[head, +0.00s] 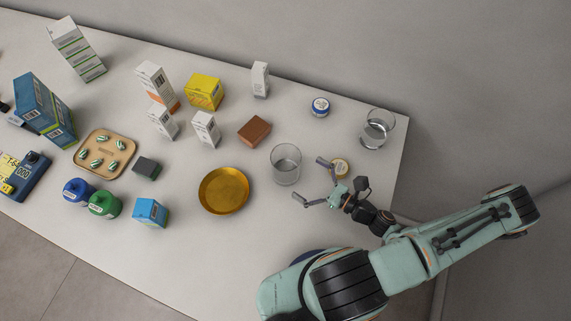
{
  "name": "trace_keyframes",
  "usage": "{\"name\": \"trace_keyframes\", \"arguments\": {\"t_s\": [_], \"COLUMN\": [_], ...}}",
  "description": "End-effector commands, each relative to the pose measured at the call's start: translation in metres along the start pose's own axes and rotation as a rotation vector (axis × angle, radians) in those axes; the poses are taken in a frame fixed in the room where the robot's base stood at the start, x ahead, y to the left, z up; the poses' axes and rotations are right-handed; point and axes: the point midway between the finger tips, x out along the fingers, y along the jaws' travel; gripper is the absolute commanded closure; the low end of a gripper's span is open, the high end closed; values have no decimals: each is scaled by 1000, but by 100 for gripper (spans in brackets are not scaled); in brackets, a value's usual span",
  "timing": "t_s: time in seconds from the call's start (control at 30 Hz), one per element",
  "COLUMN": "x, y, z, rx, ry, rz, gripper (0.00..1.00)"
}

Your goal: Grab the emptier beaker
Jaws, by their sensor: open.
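One clear glass beaker (286,165) stands upright near the middle right of the counter. A second clear glass beaker (377,129) stands upright near the counter's far right corner. I cannot tell for sure from this view how full each one is. My gripper (310,181) is open and empty, with its fingers spread and pointing left. It is just right of and slightly in front of the nearer beaker, apart from it. The farther beaker is behind and to the right of my gripper.
A blue-and-white jar (320,107) sits between the beakers, farther back. A gold dish (224,191) and a brown box (254,131) are left of the nearer beaker. Several boxes and bottles fill the counter's left.

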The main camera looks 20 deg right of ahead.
Motion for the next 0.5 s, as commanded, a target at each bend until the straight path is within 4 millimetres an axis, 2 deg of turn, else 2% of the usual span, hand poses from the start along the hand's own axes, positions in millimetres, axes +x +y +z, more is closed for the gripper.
{"name": "trace_keyframes", "arguments": {"t_s": [0.1, 0.3, 0.5], "x": [21, 47, 54], "y": [1, 2, 2], "z": [1, 0, 0], "rx": [0, -1, -2], "ry": [-2, 1, 4], "rz": [7, 7, 7], "gripper": [0, 0, 0]}}
